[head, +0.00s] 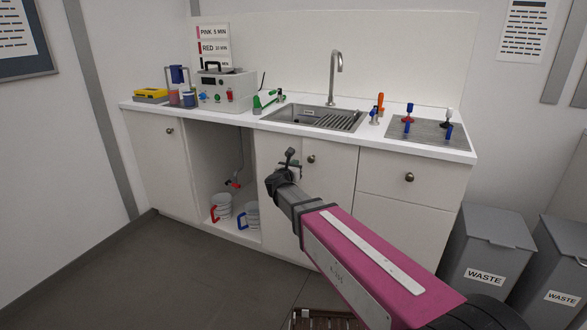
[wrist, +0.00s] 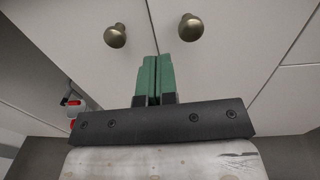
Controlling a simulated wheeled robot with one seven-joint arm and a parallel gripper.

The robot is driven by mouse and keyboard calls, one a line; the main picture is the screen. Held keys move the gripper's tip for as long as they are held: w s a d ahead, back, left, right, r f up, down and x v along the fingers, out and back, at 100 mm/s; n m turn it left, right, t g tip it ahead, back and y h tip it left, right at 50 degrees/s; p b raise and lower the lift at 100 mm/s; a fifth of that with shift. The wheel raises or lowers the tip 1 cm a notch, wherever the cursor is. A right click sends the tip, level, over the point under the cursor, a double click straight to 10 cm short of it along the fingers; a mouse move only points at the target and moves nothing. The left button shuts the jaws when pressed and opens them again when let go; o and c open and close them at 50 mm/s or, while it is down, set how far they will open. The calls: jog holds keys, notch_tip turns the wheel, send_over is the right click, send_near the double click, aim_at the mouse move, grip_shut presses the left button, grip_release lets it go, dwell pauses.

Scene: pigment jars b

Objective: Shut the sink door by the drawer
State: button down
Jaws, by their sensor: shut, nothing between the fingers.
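The sink door by the drawer (head: 330,190) is a pale panel with a round brass knob (head: 311,159). It stands left of the drawer (head: 390,177) and looks flush or nearly flush with the cabinet front; I cannot tell whether a small gap is left. In the wrist view its knob (wrist: 190,27) is right of a seam, and a neighbouring door (wrist: 75,25) with its own knob (wrist: 115,35) is left of it. My gripper (head: 291,166) is shut and empty. In the wrist view its green fingers (wrist: 150,60) point at the seam, below both knobs; contact cannot be told.
Left of the doors is an open compartment (head: 212,150) with a pipe and two white buckets (head: 222,205) inside. The sink (head: 315,117) and countertop items are above. Grey waste bins (head: 487,250) stand at the right. The floor (head: 190,270) at the left is clear.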

aim_at(305, 154)
jog(key=x, duration=0.9)
jog(key=shift+w+d, duration=0.1)
jog(key=shift+w, duration=0.15)
